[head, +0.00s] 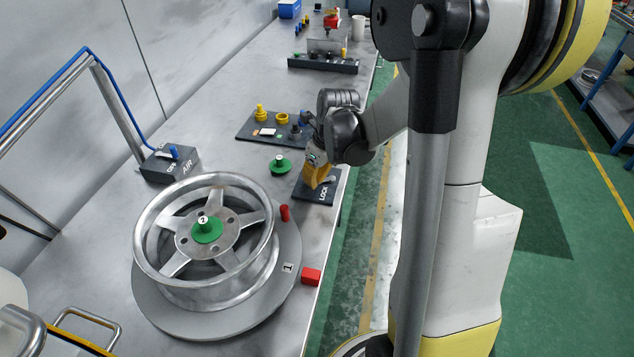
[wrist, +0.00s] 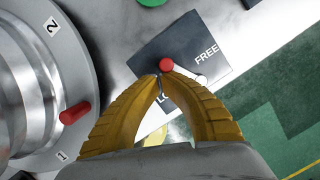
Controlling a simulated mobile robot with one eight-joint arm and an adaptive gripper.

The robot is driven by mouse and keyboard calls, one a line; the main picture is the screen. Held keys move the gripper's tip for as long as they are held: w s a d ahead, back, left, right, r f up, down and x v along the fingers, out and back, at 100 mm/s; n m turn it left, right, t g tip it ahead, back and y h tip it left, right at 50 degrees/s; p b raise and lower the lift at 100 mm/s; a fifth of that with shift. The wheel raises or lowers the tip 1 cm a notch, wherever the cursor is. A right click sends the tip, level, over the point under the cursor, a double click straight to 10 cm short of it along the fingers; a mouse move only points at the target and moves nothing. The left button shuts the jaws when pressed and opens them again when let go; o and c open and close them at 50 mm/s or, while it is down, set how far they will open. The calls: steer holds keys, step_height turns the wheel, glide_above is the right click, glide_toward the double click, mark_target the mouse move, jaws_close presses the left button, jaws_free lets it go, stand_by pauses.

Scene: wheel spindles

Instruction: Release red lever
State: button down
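The red lever's round knob (wrist: 166,64) shows in the wrist view, with a pale arm (wrist: 190,74) running right from it over a dark plate. The plate (wrist: 186,45) reads FREE on its right side; the LOCK lettering is partly hidden behind my fingers. In the head view the plate (head: 316,194) lies near the table's right edge, and the red knob is hidden. My gripper (wrist: 159,77) has its yellow fingertips together, right beside the knob; I cannot tell whether they touch it. In the head view my gripper (head: 318,183) points down over the plate.
A metal wheel (head: 205,235) stands on a round grey turntable (head: 160,320) with a red pin (head: 285,212). A green disc (head: 280,166) and a parts tray (head: 250,129) lie behind. An AIR box (head: 170,165) stands left.

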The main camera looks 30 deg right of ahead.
steer(key=shift+w+d, duration=0.2)
steer(key=shift+w, duration=0.55)
steer(key=shift+w+d, duration=0.15)
steer(key=shift+w, duration=0.6)
steer(key=shift+w+a, duration=0.1)
steer(key=shift+w, duration=0.25)
steer(key=shift+w+d, duration=0.1)
steer(key=shift+d, duration=0.1)
steer(key=shift+r, duration=0.1)
steer(key=v, duration=1.1)
steer(key=shift+r, duration=0.4)
